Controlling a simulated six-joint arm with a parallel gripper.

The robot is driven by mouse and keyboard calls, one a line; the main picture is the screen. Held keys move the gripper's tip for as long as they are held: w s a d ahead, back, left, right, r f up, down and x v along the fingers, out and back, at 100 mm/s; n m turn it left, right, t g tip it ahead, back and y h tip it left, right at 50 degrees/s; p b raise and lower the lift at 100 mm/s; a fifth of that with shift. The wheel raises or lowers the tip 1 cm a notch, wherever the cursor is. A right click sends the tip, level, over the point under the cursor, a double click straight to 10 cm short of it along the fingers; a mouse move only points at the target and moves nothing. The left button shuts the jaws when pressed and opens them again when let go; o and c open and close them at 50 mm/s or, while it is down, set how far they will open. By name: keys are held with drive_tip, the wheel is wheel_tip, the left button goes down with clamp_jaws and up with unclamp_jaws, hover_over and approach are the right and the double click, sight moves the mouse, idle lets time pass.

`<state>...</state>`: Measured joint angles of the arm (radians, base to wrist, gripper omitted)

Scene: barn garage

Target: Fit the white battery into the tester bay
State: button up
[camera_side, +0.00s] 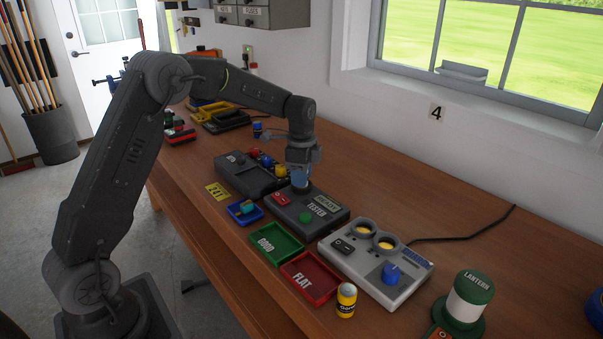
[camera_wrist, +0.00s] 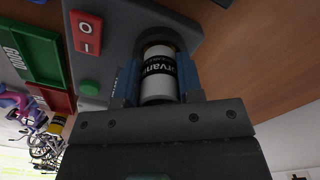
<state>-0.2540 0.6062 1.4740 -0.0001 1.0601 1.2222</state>
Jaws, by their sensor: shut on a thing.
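The dark grey tester (camera_side: 330,222) stands on the bench with a red switch and a green button. It also fills the upper part of the wrist view (camera_wrist: 120,25). The white battery (camera_wrist: 158,88) has a black band with white lettering. My gripper (camera_side: 301,183) is over the tester's back left part. In the wrist view my gripper (camera_wrist: 155,82) is shut on the battery, with a blue pad on each side. The battery's far end is at the rounded dark tester bay (camera_wrist: 183,38). I cannot tell how deep it sits. The side view hides the battery behind the fingers.
A green GOOD tray (camera_side: 275,244) and red FLAT tray (camera_side: 310,278) lie in front of the tester. A grey charger (camera_side: 376,268) stands right of it, a dark battery rack (camera_side: 245,176) left. A yellow battery (camera_side: 346,300) stands near the front edge.

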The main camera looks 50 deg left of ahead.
drive_tip(key=shift+f, duration=0.3)
drive_tip(key=shift+r, duration=0.25)
drive_tip(key=shift+r, duration=0.35)
drive_tip(key=shift+r, duration=0.2)
drive_tip(key=shift+f, duration=0.75)
idle(0.8)
drive_tip(key=o, duration=0.7)
drive_tip(key=shift+r, duration=5.45)
